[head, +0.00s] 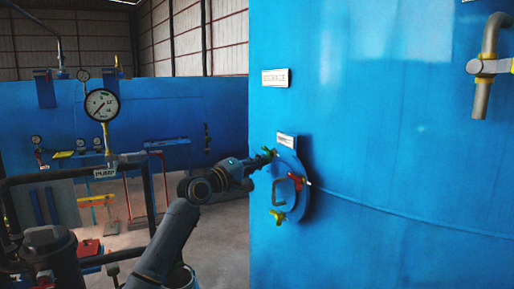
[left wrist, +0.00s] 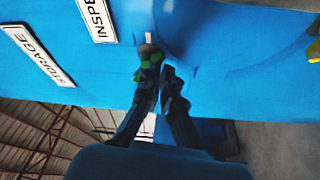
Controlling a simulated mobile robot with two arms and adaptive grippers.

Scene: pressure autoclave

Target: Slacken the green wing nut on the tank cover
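The round blue tank cover (head: 291,205) sits on the side of the big blue tank, with a dark handle. The green wing nut (head: 270,153) is at its upper left edge. My left gripper (head: 264,158) is at this nut, its arm reaching in from the lower left. In the left wrist view, the two dark fingers (left wrist: 161,72) have a narrow gap between their tips. Green of the wing nut (left wrist: 137,75) shows beside one fingertip, partly hidden by it. I cannot tell whether the fingers grip it. My right gripper is not in view.
A red wing nut (head: 301,181) and a yellow one (head: 278,216) are also on the cover's edge. A label plate (head: 286,140) is just above the cover. Pipes with a pressure gauge (head: 102,105) stand at left.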

